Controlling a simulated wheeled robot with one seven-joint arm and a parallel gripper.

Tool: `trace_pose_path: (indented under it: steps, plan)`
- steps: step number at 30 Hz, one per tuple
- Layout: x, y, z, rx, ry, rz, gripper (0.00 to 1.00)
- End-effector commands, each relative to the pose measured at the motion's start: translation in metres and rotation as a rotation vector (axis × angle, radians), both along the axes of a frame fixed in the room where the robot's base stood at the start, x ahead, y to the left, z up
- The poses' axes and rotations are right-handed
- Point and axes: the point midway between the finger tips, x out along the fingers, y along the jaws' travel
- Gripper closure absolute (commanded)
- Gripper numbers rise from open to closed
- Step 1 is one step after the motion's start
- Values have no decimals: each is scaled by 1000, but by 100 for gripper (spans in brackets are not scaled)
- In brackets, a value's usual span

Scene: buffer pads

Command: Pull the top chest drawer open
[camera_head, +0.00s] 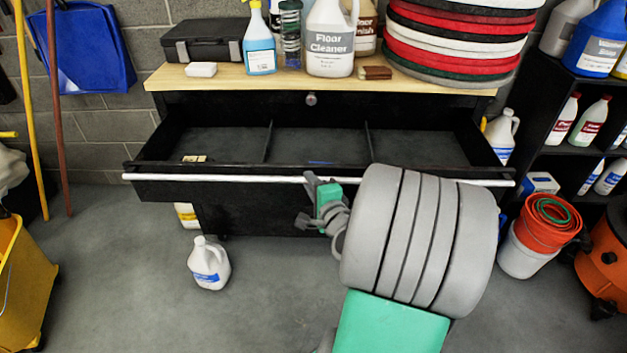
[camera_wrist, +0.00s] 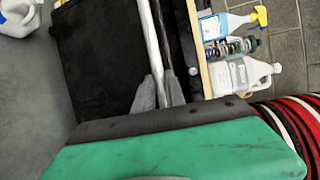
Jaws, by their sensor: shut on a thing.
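The black chest (camera_head: 262,217) has a light wooden top. Its top drawer (camera_head: 152,188) stands well open toward me, and I can see its floor and two dividers inside. A long pale bar handle (camera_head: 235,179) runs along the drawer's front edge. My gripper (camera_head: 314,182) is at the middle of this handle, shut on it; my arm hides part of the drawer front to the right. In the wrist view the two grey fingers (camera_wrist: 158,92) close around the handle bar (camera_wrist: 150,40), which runs up between them.
Bottles, a black case (camera_head: 205,40) and stacked red, white and black pads (camera_head: 455,45) stand on the chest top. A white jug (camera_head: 208,264) is on the floor at left. A red bucket (camera_head: 545,222) and a black shelf (camera_head: 545,110) stand at right. A small pale item (camera_head: 194,158) lies in the drawer.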

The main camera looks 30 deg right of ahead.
Motion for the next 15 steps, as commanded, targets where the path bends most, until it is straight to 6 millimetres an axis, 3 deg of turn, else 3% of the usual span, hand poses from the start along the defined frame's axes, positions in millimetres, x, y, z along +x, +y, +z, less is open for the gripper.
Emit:
trace_pose_path:
  steps: [8, 9, 12, 15]
  plan:
    - [-1, -1, -1, 0, 1, -3, 100]
    - [-1, -1, -1, 0, 1, -3, 83]
    - [-1, -1, -1, 0, 1, -3, 76]
    - [-1, -1, 0, 0, 0, -3, 76]
